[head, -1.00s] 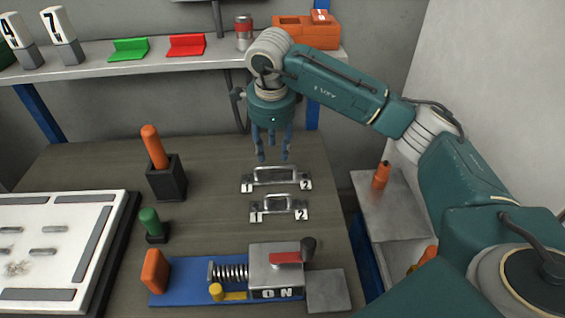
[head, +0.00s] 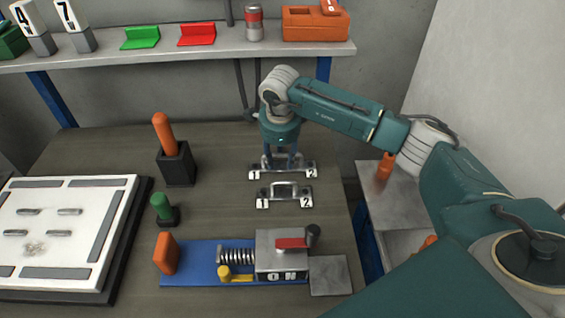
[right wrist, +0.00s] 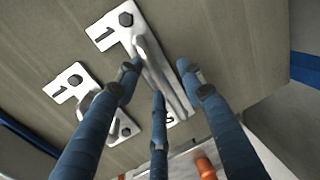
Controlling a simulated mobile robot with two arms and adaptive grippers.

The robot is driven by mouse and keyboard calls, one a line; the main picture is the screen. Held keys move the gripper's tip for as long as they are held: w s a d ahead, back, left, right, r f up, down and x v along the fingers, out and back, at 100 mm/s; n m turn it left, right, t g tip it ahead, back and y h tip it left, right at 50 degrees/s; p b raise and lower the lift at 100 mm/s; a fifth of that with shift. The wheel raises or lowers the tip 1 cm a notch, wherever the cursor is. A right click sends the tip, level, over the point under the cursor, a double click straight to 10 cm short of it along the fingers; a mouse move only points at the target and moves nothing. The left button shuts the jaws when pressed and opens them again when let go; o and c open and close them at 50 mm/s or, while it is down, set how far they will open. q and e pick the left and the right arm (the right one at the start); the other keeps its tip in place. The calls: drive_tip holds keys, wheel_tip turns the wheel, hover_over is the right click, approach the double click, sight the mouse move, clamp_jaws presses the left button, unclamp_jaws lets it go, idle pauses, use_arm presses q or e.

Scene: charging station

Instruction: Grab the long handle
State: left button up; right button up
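The long handle (head: 310,170), a grey metal bar on white end plates marked 1 and 2, lies on the table at the centre right. My right gripper (head: 283,160) points down at its bar, with its fingertips at handle height. In the right wrist view, the long handle (right wrist: 158,68) runs between the blue fingers of the right gripper (right wrist: 159,75). The fingers are spread around the bar and look open; I cannot tell whether any touches it. The shorter handle (head: 284,186) lies just in front and also shows in the wrist view (right wrist: 85,100). My left gripper is out of view.
A blue-based device (head: 205,262) with a spring and red lever sits in front. A black holder (head: 177,165) with an orange peg and a green peg (head: 161,206) stand left, beside a white panel (head: 20,195). A shelf (head: 130,55) runs behind. The table between is clear.

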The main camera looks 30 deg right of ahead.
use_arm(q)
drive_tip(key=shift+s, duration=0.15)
use_arm(e)
drive_tip(key=shift+c, duration=0.5)
drive_tip(key=c, duration=0.9)
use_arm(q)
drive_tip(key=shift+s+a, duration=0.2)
use_arm(e)
drive_tip(key=shift+r, duration=0.1)
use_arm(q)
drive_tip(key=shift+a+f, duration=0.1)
use_arm(e)
drive_tip(key=shift+r, duration=0.1)
